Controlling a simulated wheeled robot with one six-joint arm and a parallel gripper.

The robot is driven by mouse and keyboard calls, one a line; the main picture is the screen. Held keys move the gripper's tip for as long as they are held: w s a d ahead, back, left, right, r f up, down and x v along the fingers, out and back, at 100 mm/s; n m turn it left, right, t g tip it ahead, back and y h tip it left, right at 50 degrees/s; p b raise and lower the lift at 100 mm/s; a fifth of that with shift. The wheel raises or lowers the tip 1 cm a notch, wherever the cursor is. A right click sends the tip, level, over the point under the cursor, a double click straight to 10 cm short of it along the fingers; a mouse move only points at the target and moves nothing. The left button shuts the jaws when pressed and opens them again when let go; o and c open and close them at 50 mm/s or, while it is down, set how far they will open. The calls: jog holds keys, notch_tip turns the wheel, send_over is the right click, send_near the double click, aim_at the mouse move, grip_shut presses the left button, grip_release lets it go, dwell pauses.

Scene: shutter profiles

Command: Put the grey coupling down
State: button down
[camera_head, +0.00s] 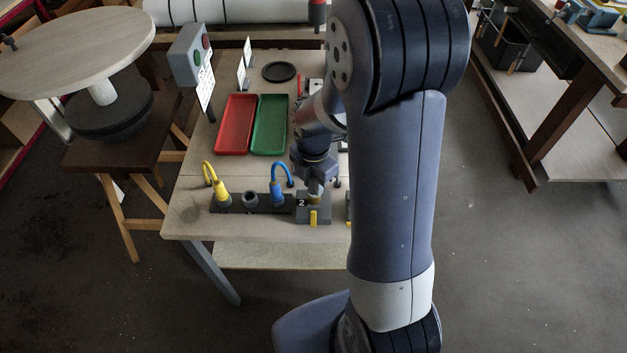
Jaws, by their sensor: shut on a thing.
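My gripper (316,186) is at the right end of the table's front row, just above a grey block (313,208) marked 2, with a yellow lever on its front. It is shut on the grey coupling, which is small here and mostly hidden by the fingers and the block. I cannot tell whether the coupling touches the block.
A dark rack (232,206) left of the block holds a yellow hose coupling (221,190), a short grey piece (249,199) and a blue hose coupling (277,192). Red (236,124) and green (270,125) trays lie behind. My arm hides the table's right side.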

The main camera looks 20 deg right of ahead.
jog(key=shift+f, duration=0.2)
jog(key=c, duration=1.2)
grip_release()
jog(key=shift+r, duration=0.1)
jog(key=shift+r, duration=0.1)
notch_tip(320, 180, up, 12)
jog(key=shift+r, duration=0.1)
